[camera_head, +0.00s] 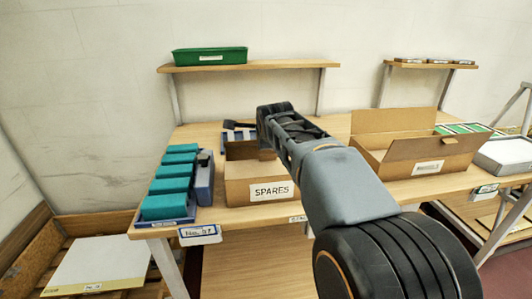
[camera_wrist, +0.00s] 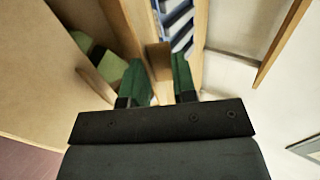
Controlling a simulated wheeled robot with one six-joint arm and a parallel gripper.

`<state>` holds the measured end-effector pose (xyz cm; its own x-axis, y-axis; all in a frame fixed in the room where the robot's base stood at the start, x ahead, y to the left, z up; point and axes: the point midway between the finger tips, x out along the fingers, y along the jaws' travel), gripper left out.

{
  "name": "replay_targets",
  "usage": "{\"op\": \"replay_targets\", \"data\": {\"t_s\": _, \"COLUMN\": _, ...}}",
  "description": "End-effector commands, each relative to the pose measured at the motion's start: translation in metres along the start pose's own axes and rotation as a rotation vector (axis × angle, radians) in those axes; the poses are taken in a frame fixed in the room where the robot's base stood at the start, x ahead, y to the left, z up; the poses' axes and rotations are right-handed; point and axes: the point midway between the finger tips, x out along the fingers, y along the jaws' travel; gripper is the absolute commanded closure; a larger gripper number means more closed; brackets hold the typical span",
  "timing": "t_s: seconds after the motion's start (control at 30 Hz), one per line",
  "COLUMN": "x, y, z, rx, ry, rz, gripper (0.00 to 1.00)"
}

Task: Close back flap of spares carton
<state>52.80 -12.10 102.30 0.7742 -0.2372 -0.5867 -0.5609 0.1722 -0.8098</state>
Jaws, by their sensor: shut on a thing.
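The spares carton (camera_head: 240,190) stands on the bench left of centre in the head view, its "SPARES" label facing me. A tan back panel or flap (camera_head: 240,150) rises at its rear; my arm covers its right part. In the wrist view my gripper (camera_wrist: 160,80) has its green fingers on either side of a tan cardboard edge (camera_wrist: 159,60), which fits the back flap, and is shut on it. The fingertips are hidden in the head view. How far the flap is folded cannot be told.
Teal blocks (camera_head: 175,180) in a blue tray stand left of the carton. A larger open carton (camera_head: 400,160) is to the right. A blue rack (camera_head: 236,136) lies behind the carton. Above, a shelf (camera_head: 290,65) holds a green bin (camera_head: 210,57).

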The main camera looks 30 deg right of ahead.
Motion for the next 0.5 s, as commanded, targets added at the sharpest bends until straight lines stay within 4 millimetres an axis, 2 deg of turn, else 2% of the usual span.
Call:
{"op": "replay_targets", "data": {"t_s": 0.03, "x": 0.0069, "y": 0.0131, "z": 0.0009, "rx": 0.0, "ry": -0.002, "rz": -0.029, "gripper": 1.0}}
{"op": "replay_targets", "data": {"t_s": 0.5, "x": 0.0036, "y": 0.0221, "z": 0.001, "rx": 0.0, "ry": -0.001, "rz": -0.198, "gripper": 1.0}}
